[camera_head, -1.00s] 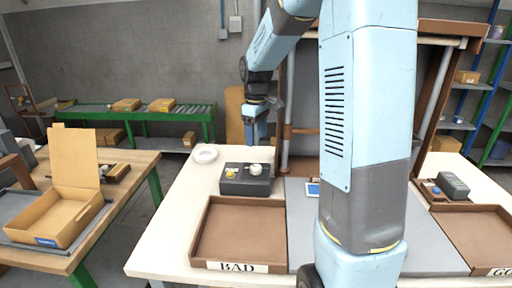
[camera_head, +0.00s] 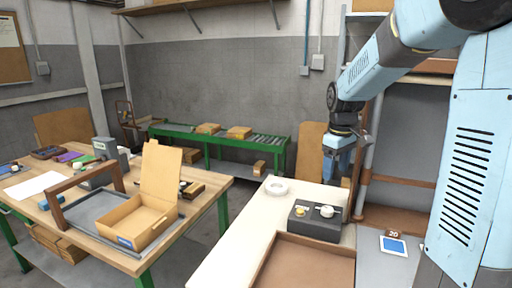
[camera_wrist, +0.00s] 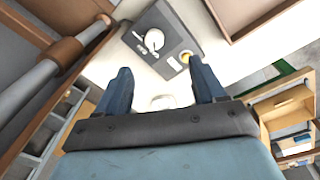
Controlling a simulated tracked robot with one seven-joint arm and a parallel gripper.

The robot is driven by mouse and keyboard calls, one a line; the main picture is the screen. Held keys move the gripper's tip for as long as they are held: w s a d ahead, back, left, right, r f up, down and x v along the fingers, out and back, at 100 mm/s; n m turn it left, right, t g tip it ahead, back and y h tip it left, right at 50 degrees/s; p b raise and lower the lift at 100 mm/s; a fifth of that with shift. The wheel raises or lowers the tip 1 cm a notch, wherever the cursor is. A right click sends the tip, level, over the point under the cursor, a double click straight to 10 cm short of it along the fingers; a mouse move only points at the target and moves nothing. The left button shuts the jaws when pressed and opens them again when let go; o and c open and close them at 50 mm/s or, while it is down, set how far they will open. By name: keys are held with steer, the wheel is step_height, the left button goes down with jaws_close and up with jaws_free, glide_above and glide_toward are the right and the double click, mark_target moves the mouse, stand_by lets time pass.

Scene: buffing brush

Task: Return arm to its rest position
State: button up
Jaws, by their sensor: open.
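My gripper (camera_head: 338,165) hangs pointing down above the far part of the white bench, at the right of the head view. In the wrist view my gripper (camera_wrist: 163,92) shows two dark blue fingers spread apart with nothing between them. A dark grey control box (camera_head: 314,224) with a yellow button and a white knob stands on the bench below and in front of it. It also shows in the wrist view (camera_wrist: 150,62), beyond the fingertips. A white ring, like a tape roll (camera_head: 276,188), lies on the bench left of the box.
A brown tray (camera_head: 262,268) lies at the bench's near side. A brown frame post (camera_head: 362,190) stands close right of my gripper. At left is a wooden table (camera_head: 205,205) with an open cardboard box (camera_head: 150,222). A green roller conveyor (camera_head: 285,143) stands behind.

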steer(key=s+a+r+m+t, duration=0.1)
steer(key=s+r+m+t, duration=0.1)
steer(key=s, duration=1)
steer(key=s+a+r+m+t, duration=0.1)
steer(key=s+r+m, duration=0.3)
steer(key=s, duration=0.9)
steer(key=shift+a+r+m+t, duration=0.25)
steer(key=shift+m+t, duration=0.15)
steer(key=shift+t, duration=0.5)
